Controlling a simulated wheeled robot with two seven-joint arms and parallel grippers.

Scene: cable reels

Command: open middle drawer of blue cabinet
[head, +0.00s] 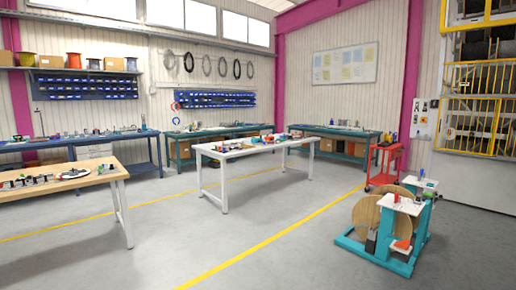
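I cannot make out a blue cabinet with a middle drawer in the head view. A blue workbench (157,151) stands along the left wall. A pale unit (95,152) under it may have drawers, but it is too small to tell. Neither of my grippers is in view.
A wooden-topped table (70,178) stands at the near left and a white table (248,150) in the middle. A teal reel stand (400,262) and a red cart (384,165) stand at the right. The grey floor (150,255) between them is clear.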

